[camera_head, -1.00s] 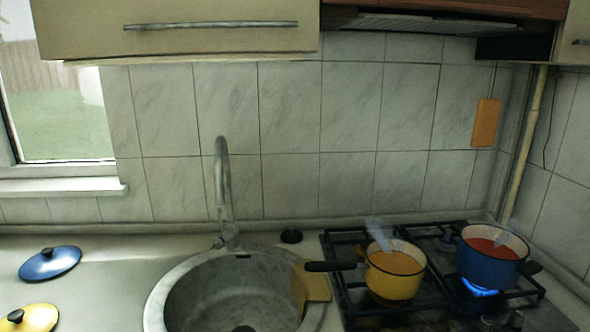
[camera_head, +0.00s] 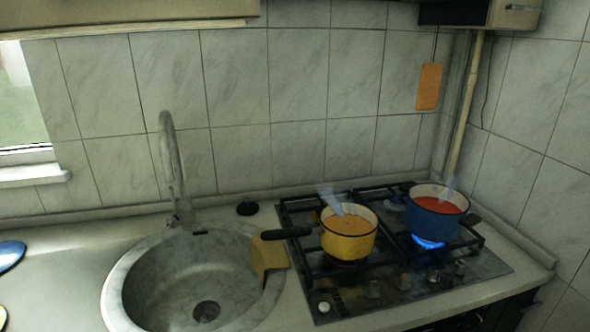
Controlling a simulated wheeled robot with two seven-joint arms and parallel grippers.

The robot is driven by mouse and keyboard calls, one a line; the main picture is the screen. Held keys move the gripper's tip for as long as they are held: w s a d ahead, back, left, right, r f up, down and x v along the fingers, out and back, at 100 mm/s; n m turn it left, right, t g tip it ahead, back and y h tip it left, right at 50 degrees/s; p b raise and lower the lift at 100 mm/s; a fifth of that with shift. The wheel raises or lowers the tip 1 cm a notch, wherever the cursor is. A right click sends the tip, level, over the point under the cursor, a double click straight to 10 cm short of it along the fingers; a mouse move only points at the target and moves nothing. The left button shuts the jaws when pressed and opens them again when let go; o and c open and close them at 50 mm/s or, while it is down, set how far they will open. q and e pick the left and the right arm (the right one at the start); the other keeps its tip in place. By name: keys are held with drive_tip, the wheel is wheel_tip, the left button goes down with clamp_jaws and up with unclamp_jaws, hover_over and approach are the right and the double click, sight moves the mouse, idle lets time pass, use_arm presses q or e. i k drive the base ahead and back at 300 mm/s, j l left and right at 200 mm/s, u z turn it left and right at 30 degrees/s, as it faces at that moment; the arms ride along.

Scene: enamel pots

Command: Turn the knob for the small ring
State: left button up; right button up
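A gas stove (camera_head: 330,305) with black grates is set in the worktop on the right. Several control knobs sit along its front edge; a pale one (camera_head: 324,307) is at the left, and darker ones (camera_head: 404,280) are farther right. A yellow pot (camera_head: 348,246) with orange contents and a dark handle stands on the left side of the grate, steaming. A blue pot (camera_head: 433,226) with red contents stands at the right over a blue flame (camera_head: 428,242). No flame shows under the yellow pot. Neither gripper is in view.
A round sink (camera_head: 135,270) with a faucet (camera_head: 171,165) lies left of the stove. A tan cloth-like piece (camera_head: 268,256) hangs over its right rim. A blue lid (camera_head: 9,256) is cut off at the left edge. Tiled walls close the back and right.

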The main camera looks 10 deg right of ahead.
sight(433, 277)
drive_tip(key=z, duration=1.25)
